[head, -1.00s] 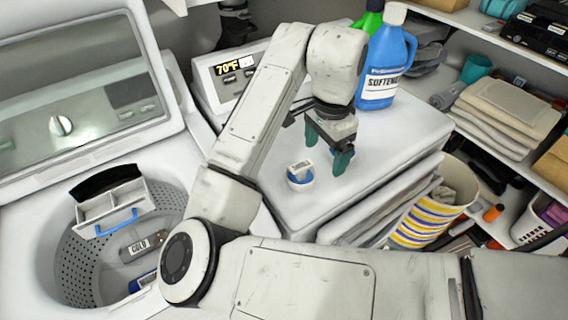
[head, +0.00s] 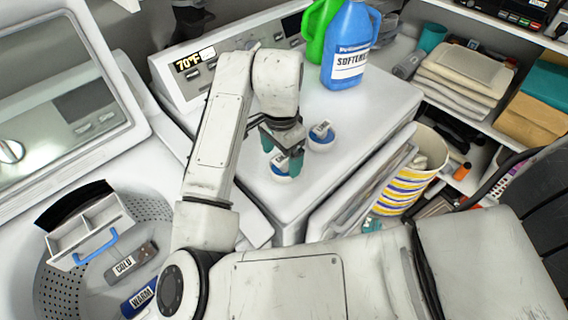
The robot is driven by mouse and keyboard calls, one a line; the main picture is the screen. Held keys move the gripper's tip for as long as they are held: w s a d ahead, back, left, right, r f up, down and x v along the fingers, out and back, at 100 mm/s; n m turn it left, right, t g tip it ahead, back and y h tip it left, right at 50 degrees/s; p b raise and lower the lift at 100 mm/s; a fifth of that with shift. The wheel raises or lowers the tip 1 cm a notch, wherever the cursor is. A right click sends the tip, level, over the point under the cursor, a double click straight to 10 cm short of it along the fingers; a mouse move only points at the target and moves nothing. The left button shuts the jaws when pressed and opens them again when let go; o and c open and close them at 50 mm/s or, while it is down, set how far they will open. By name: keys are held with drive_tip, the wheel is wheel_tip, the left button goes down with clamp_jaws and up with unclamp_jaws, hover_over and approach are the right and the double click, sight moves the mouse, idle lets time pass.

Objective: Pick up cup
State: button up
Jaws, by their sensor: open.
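Two small white-and-blue cups with labels stand on the white machine top. The nearer cup (head: 281,174) is under my gripper (head: 282,152), partly hidden by its fingers. My gripper is open and points down, its teal fingers on either side of this cup's upper part. I cannot tell whether they touch it. The other cup (head: 321,140) stands just right of and behind the gripper, in full view. A teal cup (head: 432,38) stands on the shelf at the upper right.
A blue softener bottle (head: 350,50) and a green bottle (head: 316,30) stand at the back of the machine top. A striped basket (head: 400,190) is to the right. The machine top's front is clear.

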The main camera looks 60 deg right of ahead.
sight(281, 159)
drive_tip(key=shift+a+f, duration=0.1)
drive_tip(key=shift+f, duration=1.65)
drive_tip(key=c, duration=0.7)
